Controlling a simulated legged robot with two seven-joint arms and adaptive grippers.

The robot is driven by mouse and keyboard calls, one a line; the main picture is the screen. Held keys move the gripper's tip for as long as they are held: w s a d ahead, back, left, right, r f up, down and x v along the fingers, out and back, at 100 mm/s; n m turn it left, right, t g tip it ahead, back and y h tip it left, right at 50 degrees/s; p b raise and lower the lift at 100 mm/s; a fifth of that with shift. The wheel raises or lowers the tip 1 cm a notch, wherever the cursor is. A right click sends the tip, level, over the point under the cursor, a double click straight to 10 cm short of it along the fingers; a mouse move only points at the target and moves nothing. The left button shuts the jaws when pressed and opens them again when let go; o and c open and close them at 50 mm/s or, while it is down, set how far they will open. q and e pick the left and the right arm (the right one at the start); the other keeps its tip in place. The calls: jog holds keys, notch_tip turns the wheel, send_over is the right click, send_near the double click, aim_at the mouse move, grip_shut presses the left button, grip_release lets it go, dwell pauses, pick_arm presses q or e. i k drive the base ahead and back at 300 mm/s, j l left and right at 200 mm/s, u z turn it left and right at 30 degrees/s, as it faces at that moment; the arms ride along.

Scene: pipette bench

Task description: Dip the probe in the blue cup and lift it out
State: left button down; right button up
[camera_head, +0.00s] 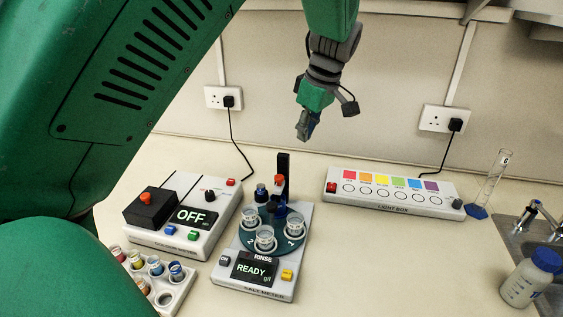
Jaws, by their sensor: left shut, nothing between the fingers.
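My left gripper (303,132) is shut and empty. It hangs in the air above and behind the salt meter, near the wall. The salt meter (254,287) stands at the middle of the bench with its display reading READY. Its dark teal turntable (280,243) carries clear cups, including a front one (265,238) and a right one (295,227). A black post (283,170) rises behind it. A part with a red-orange top (279,180), probably the probe, stands by the post above the turntable. I cannot tell which cup is the blue one. My right gripper is not seen.
A colour meter (151,237) reading OFF stands left. A vial rack (176,295) is at front left. A light box (392,205) lies at the back right. A measuring cylinder (493,180), sink (515,228) and blue-capped bottle (527,280) are at right. Bench right of the salt meter is clear.

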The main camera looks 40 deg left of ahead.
aim_at(280, 181)
jog(key=k, duration=1.5)
